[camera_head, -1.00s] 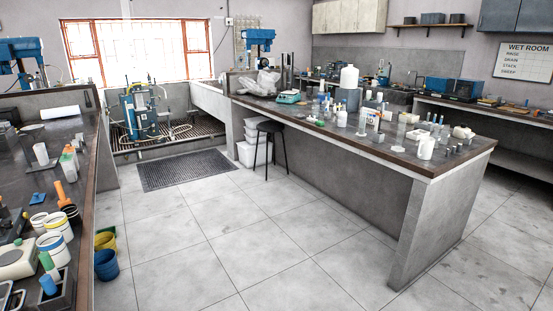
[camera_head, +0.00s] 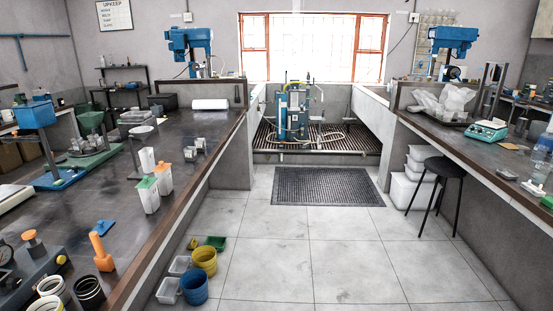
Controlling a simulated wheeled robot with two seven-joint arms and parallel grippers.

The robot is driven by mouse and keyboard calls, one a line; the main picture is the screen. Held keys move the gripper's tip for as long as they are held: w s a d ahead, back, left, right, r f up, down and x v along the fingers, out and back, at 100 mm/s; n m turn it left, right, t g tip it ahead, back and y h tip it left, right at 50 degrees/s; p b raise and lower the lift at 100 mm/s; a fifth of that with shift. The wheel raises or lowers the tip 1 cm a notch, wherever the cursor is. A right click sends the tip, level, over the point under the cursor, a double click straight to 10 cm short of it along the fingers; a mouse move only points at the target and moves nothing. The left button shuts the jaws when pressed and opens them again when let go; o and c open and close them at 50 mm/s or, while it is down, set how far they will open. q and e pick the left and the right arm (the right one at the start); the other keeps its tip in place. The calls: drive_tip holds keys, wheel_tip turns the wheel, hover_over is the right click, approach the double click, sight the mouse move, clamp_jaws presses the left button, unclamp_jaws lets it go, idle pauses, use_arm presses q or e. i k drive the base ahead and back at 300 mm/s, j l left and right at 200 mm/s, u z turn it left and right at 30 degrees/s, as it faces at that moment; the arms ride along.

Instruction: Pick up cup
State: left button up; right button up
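No gripper of mine shows in the head view. I cannot tell which object is the task's cup. A plain white cup-like container (camera_head: 147,160) stands on the left bench. In front of it are two white tapered containers, one with a green top (camera_head: 148,196) and one with an orange top (camera_head: 164,179). At the bottom left, a white round cup or tub (camera_head: 53,289) and a black ribbed one (camera_head: 89,292) stand near the bench edge, partly cut off by the frame.
A black stool (camera_head: 440,175) stands by the right bench. Yellow (camera_head: 204,260) and blue (camera_head: 194,287) buckets sit on the floor beside the left bench. A dark mat (camera_head: 327,186) lies ahead.

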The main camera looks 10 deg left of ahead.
sight(190, 153)
drive_tip(key=i+u, duration=0.2)
drive_tip(key=i, duration=0.65)
drive_tip(key=i+l+u, duration=0.25)
drive_tip(key=i, duration=0.6)
drive_tip(key=i+j, duration=0.05)
drive_tip(key=j, duration=0.05)
